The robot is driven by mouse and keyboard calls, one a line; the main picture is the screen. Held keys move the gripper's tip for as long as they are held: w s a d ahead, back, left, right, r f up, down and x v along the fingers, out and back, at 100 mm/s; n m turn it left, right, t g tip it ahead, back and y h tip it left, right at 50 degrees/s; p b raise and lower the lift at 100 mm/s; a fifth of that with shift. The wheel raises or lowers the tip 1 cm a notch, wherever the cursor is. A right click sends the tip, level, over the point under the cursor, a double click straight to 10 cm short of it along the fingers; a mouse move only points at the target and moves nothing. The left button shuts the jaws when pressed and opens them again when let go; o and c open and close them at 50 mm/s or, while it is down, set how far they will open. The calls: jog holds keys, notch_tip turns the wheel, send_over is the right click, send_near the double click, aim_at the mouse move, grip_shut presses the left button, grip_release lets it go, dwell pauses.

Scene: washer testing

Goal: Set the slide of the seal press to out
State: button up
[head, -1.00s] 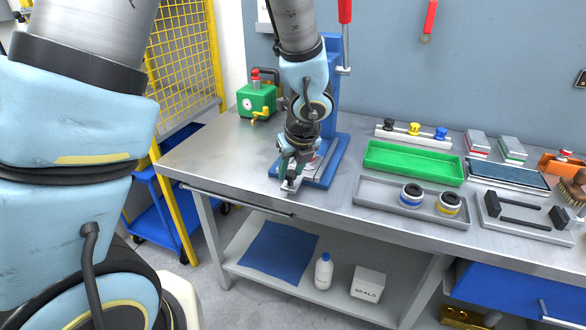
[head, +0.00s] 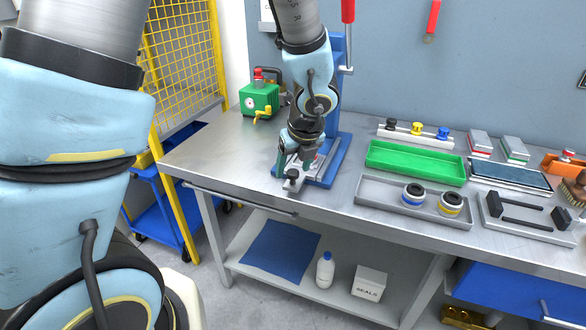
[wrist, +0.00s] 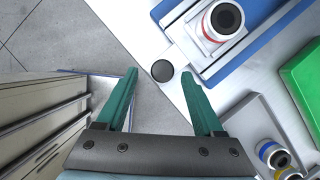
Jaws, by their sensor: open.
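The seal press (head: 340,110) is a blue column on a blue base at the left part of the bench. Its slide (head: 293,185) is a silver plate whose front end sticks out past the base's front edge, with a black knob (head: 292,174) on it. In the wrist view the slide (wrist: 185,62) carries a red-and-white ringed part (wrist: 222,20) with a dark top. My gripper (wrist: 160,76) is open, its green fingertips on either side of the knob (wrist: 162,70) in the picture. I cannot tell their height above it. In the head view my gripper (head: 290,160) is just behind the knob.
A green pump (head: 258,99) stands at the back left. A green tray (head: 415,160) and a grey tray (head: 375,190) with two ringed parts lie to the right. The bench strip between press and trays is clear. A yellow mesh fence (head: 183,60) is at the left.

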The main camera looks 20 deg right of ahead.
jog(key=p+v, duration=0.1)
jog(key=v, duration=0.8)
jog(key=shift+r, duration=0.15)
jog(key=shift+a, duration=0.1)
jog(key=w+a+n+g, duration=0.1)
jog(key=a+n, duration=1.3)
jog(key=n, duration=0.3)
jog(key=w+a+f+n+g, duration=0.1)
jog(key=w+a+n+g, duration=0.1)
jog(key=a+n, duration=1.2)
jog(key=n, duration=0.3)
jog(key=shift+f+n, duration=0.3)
